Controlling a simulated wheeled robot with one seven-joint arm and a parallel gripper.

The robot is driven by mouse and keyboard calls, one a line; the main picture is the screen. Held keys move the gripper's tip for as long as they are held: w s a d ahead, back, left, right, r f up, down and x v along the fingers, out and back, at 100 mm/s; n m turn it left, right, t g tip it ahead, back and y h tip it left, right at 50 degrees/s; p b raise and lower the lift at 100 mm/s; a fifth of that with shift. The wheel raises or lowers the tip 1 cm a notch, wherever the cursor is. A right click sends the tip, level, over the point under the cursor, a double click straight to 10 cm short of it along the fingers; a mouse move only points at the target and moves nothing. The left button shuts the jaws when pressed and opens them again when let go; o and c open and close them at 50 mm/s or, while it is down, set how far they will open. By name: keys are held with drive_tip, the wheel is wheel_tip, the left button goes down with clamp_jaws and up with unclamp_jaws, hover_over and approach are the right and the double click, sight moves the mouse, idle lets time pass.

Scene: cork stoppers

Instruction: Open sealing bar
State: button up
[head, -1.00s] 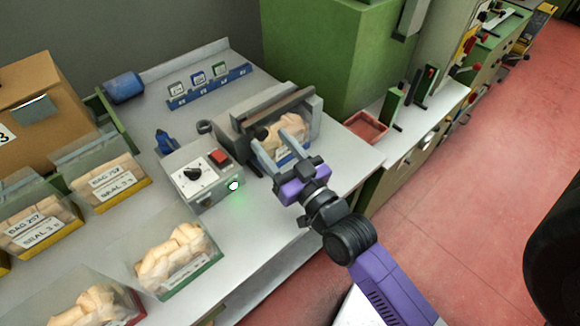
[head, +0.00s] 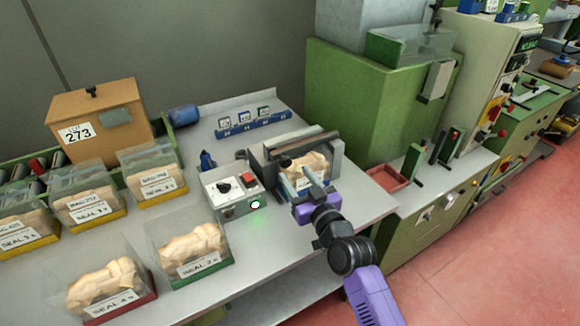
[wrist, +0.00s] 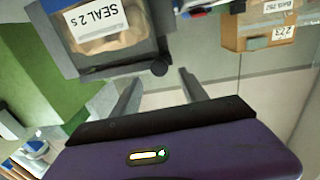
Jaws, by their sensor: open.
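The sealer (head: 338,160) is a grey frame on the bench with a dark sealing bar (head: 302,142) along its top, lying across behind a clear bag of corks (head: 309,163). The bag also shows in the wrist view with its "SEAL 2 s" label (wrist: 92,18), inside the grey frame. My gripper (head: 296,178) is open and empty, in front of the bag. In the wrist view, a dark round knob (wrist: 159,68) at the frame's edge appears between my fingertips (wrist: 159,78). I cannot tell whether they touch it.
A control box (head: 232,193) with a dial, red button and green light stands left of the sealer. Cork bags in bins (head: 190,250) fill the bench's left and front. A red tray (head: 385,178) and a green machine (head: 350,95) are to the right.

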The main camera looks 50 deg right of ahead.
sight(287, 163)
drive_tip(key=shift+p+x, duration=0.45)
drive_tip(key=shift+x, duration=2)
clamp_jaws()
